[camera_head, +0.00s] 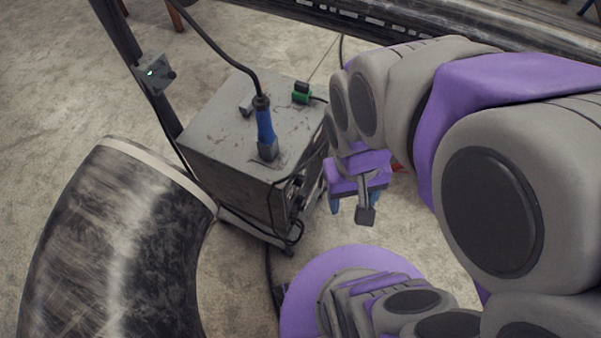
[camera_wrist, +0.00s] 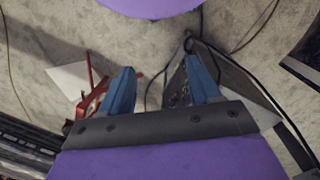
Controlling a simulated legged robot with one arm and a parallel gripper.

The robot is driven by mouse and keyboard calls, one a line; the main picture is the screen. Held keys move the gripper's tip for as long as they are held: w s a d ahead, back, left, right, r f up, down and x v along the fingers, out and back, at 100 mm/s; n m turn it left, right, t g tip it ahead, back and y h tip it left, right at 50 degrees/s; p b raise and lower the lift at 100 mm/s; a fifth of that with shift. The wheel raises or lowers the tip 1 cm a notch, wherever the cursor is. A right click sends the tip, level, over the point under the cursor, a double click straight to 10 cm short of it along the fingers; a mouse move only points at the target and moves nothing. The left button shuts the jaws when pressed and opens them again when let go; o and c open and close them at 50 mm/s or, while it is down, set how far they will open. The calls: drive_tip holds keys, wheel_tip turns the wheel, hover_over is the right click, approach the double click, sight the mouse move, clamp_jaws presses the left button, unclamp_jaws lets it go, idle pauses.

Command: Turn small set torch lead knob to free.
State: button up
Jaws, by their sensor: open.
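A grey metal box (camera_head: 225,130), which looks like the small set, stands on the floor left of centre in the head view. Its panel (camera_head: 296,195) on the right side carries dark fittings and cables. I cannot tell which fitting is the torch lead knob or how it is turned. A blue-handled torch (camera_head: 265,128) stands on top of the box with its black lead rising. My gripper (camera_head: 358,205) is to the right of the panel, apart from it. In the wrist view its blue fingers (camera_wrist: 163,85) are spread and empty. The box (camera_wrist: 238,85) shows there partly behind the right finger.
A large curved pipe (camera_head: 120,240) fills the lower left. A small control box with a green light (camera_head: 155,73) is on a post. A green-and-black clamp (camera_head: 301,93) lies on the box. Red metalwork (camera_wrist: 93,88) is near the left finger. Cables trail across the floor.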

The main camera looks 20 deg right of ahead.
drive_tip(key=w+d+f+m+t+h+b, duration=0.1)
drive_tip(key=w+d+f+m, duration=0.1)
drive_tip(key=w+d, duration=0.5)
drive_tip(key=w+d+f+m+t+h, duration=0.1)
drive_tip(key=w+d+f+t, duration=0.2)
drive_tip(key=w, duration=0.8)
drive_tip(key=w+d+f+m+t+y+b, duration=0.15)
drive_tip(key=w+d+f+m+t, duration=0.3)
drive_tip(key=w+d+f, duration=1.35)
drive_tip(key=s+a+f+m+t+y+b, duration=0.1)
drive_tip(key=s+a+f+m+y, duration=0.15)
drive_tip(key=f, duration=0.85)
drive_tip(key=s+a+f+m+t+y+b, duration=0.15)
drive_tip(key=f+y, duration=0.25)
drive_tip(key=f, duration=0.6)
drive_tip(key=m+t+y, duration=0.2)
drive_tip(key=m+y, duration=0.6)
approach(300, 201)
drive_tip(key=w+a+f+b, duration=0.2)
drive_tip(key=w+a, duration=0.3)
drive_tip(key=w, duration=0.1)
drive_tip(key=shift+f, duration=0.15)
